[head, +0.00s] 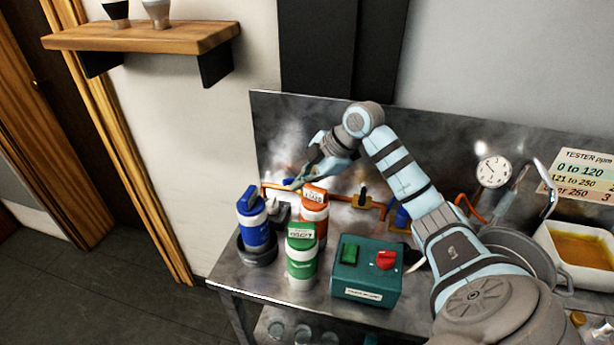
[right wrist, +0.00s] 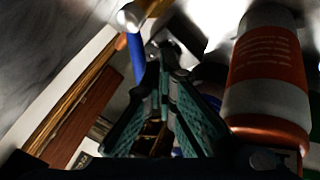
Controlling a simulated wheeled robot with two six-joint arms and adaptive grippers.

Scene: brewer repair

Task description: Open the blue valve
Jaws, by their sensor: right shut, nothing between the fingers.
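The blue valve's lever shows in the right wrist view as a blue bar (right wrist: 137,58) just left of my fingertips, beside a brass-coloured fitting. In the head view a small blue part (head: 288,183) shows by the copper pipe, partly hidden by my gripper. My right gripper (head: 298,183) reaches in from the right along the back panel, fingers pointing down-left. In the right wrist view its green-padded fingers (right wrist: 163,62) meet at the tips with nothing between them. I cannot tell whether they touch the lever. My left gripper is out of view.
An orange-and-white bottle (head: 314,213) stands close below my right gripper. A blue bottle (head: 253,222), a green bottle (head: 301,258) and a teal switch box (head: 367,270) stand in front. A copper pipe (head: 335,196) runs along the back. A pressure gauge (head: 494,171) is at right.

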